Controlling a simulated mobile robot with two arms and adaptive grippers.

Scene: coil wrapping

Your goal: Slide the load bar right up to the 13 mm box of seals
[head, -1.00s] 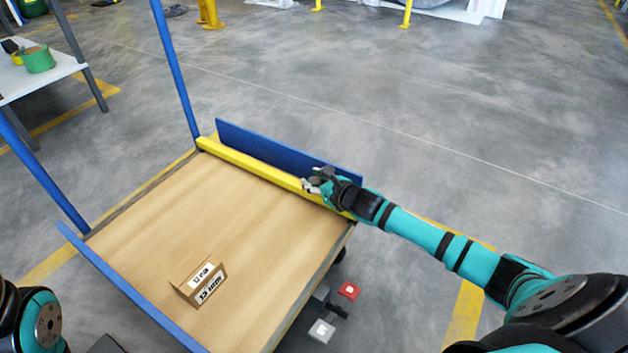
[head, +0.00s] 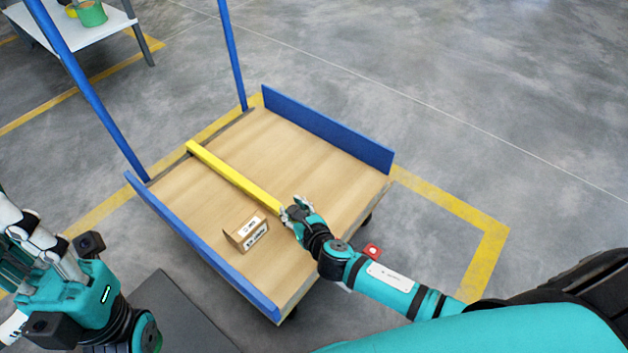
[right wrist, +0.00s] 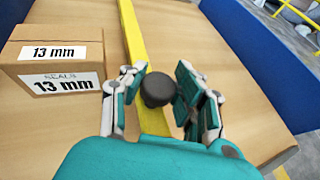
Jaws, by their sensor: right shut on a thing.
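The 13 mm box of seals (head: 247,231) is a brown carton with white labels on the wooden deck, near the front blue wall. The load bar (head: 232,177) is a yellow beam lying across the deck, just beyond the box. In the right wrist view a narrow strip of wood shows between the bar (right wrist: 131,40) and the box (right wrist: 60,68). My right gripper (head: 294,212) is shut on the load bar's dark round knob (right wrist: 157,89) at its right end. My left gripper (head: 35,235) is at the left, away from the deck; its fingers are unclear.
The deck (head: 300,150) between the bar and the far blue wall (head: 330,130) is bare. A near blue wall (head: 200,247) and two blue posts edge the cart. A white table (head: 95,35) with a green container stands at the upper left.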

